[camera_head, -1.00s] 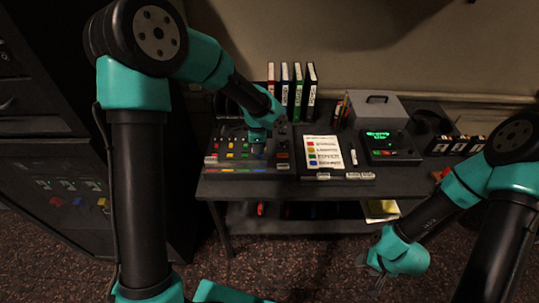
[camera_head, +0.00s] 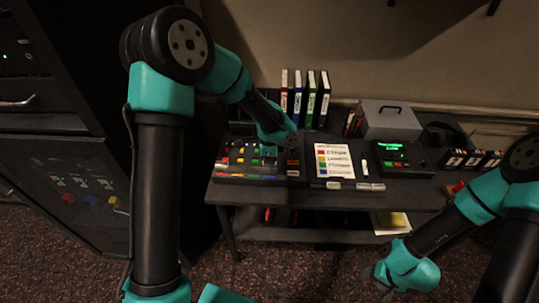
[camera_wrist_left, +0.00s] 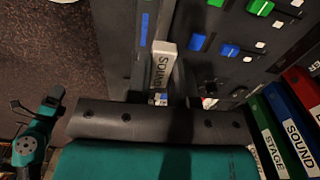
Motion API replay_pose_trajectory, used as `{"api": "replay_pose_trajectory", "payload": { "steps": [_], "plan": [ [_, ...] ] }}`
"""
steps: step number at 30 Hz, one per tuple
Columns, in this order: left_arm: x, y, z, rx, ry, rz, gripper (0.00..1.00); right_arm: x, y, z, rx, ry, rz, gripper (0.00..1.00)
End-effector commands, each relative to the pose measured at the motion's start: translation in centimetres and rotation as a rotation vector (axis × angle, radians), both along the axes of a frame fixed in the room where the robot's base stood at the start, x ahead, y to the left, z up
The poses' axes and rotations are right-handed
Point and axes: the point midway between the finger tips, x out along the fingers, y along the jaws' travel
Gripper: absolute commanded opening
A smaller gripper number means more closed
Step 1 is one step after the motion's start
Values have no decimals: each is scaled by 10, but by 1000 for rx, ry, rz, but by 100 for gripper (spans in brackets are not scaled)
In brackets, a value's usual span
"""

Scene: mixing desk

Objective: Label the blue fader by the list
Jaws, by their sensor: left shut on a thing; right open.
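My left gripper (camera_head: 292,160) is over the right part of the mixer (camera_head: 230,178). A blue strip (camera_wrist_left: 144,28) is left of the label on the mixer's edge. The list (camera_head: 336,160) has red, yellow, green and blue rows; its text is too blurred to read. My right gripper (camera_head: 385,274) is open and empty, low in front of the desk.
Loose white labels (camera_head: 370,187) lie at the front edge before the list. A white marker (camera_head: 364,168) is right of it. A device with a green screen (camera_head: 393,146), a grey box (camera_head: 392,120) and upright binders (camera_head: 310,98) stand behind. Floor in front is clear.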

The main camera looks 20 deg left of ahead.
Motion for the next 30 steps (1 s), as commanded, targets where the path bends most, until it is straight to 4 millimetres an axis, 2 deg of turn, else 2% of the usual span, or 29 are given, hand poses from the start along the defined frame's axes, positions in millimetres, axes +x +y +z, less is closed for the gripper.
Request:
{"api": "replay_pose_trajectory", "payload": {
  "steps": [12,30],
  "plan": [
    [0,0,-21,0,1,0,0,0,0,0,0,0,0,51],
    [0,0,-22,0,0,0,0,0,0,0,0,0,0,51]
  ]
}}
